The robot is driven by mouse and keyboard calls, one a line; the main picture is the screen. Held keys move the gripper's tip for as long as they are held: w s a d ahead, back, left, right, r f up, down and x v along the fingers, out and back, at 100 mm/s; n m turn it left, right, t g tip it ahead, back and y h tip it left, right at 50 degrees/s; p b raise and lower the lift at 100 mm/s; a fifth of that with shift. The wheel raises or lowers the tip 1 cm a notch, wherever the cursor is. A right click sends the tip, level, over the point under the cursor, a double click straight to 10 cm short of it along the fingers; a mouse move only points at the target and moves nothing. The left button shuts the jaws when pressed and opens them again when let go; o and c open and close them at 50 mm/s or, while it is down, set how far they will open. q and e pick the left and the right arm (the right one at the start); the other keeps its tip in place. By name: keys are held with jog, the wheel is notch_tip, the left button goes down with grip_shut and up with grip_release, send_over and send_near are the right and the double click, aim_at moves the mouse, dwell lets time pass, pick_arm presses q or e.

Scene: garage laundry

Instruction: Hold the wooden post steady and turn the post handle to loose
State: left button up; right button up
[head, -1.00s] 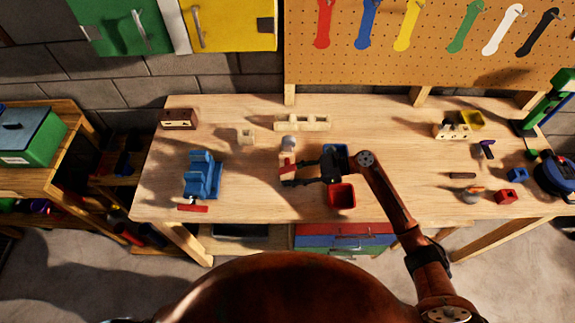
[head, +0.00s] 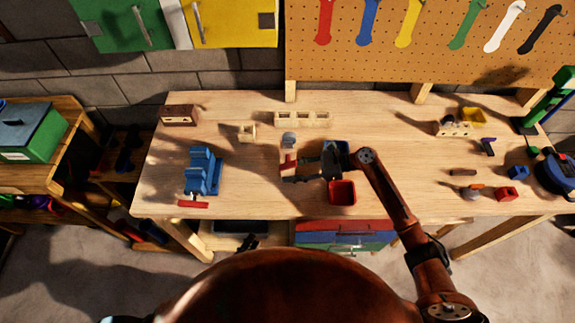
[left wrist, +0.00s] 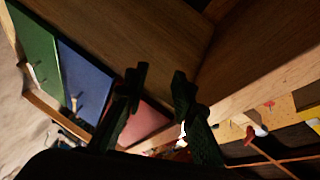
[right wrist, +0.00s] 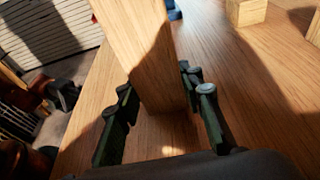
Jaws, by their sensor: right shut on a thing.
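The wooden post (head: 287,151) stands on the workbench, left of my right arm, with a grey cap (head: 288,138) on top. A red handle (head: 289,164) shows on its side; its turned position is too small to tell. My right gripper (head: 296,170) reaches in from the right and is shut on the post. In the right wrist view the post (right wrist: 140,40) stands between the two fingers. My left gripper (head: 249,242) is low, in front of the bench's front edge, away from the post. In the left wrist view its fingers (left wrist: 160,76) are apart and empty.
A blue vise-like block (head: 203,172) with a red bar is to the left. Coloured drawers (head: 343,233) sit under the bench (head: 250,200). Bare bench lies left of the post.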

pick_arm(q)
jog(key=w+d+r+m+t+h, duration=0.1)
jog(key=d+r+h, duration=0.1)
jog(key=r, duration=0.7)
jog(key=w+d+r+m+t+h, duration=0.1)
jog(key=d+r+m+h, duration=0.15)
jog(key=r, duration=0.75)
jog(key=n+h, duration=0.2)
jog(key=h, duration=0.1)
send_near(285, 170)
jog(key=shift+m+t, duration=0.25)
jog(key=shift+t, duration=0.15)
jog(key=x, duration=1.1)
jog(key=shift+w+d+f, duration=0.15)
jog(key=shift+d+f, duration=0.1)
jog(key=shift+f, duration=0.05)
jog(key=shift+c, duration=0.3)
grip_shut()
